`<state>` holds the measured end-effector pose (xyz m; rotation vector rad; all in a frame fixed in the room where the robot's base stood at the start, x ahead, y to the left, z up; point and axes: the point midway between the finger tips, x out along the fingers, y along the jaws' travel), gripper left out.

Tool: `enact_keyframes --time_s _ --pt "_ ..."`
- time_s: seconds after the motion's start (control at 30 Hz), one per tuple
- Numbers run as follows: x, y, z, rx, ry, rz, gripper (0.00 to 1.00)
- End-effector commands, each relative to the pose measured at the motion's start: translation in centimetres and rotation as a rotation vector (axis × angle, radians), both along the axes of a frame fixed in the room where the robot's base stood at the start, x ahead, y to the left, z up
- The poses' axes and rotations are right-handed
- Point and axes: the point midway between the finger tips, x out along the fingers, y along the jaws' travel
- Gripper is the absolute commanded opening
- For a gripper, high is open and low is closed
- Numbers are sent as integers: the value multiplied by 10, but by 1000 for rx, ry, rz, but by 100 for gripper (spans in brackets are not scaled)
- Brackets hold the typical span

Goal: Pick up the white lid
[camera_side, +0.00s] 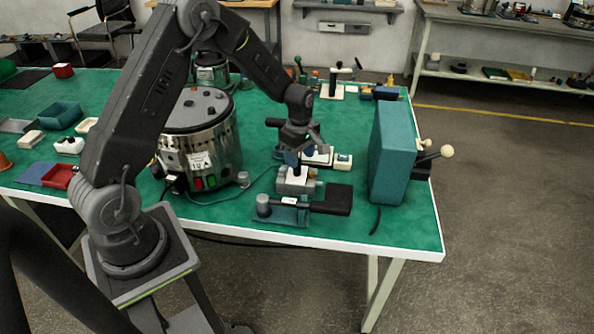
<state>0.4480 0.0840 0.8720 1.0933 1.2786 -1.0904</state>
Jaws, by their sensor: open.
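My gripper (299,160) points down over the right part of the green table, with its jaws open. Just under it stands a small white block-like piece (295,184) with a grey top, which may be the white lid; I cannot tell for sure. The fingertips partly hide its top, and I cannot tell whether they touch it. Another white piece (319,156) lies just behind the gripper, with a small white box (343,162) beside it on the right.
A large steel drum-like vessel (212,155) stands left of the gripper. A tall teal box (388,150) with a lever stands to the right. A blue-grey plate (281,214) with a black-handled tool lies in front. The table's front right corner is mostly clear.

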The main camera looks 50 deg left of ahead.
Motion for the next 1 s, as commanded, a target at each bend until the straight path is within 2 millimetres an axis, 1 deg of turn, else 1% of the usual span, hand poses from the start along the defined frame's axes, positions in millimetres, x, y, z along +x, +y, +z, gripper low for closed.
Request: enact_keyframes --time_s 0.2,0.3,0.4,0.6,0.67,1.0 --pt "-7 4 -33 -2 6 1 56" --pt "-6 4 -43 -1 4 0 56" --pt "-6 4 -47 0 3 0 56" --pt "-6 4 -48 0 2 0 56" --pt "-6 4 -48 0 2 0 51" --pt "-6 4 -47 0 2 0 19"
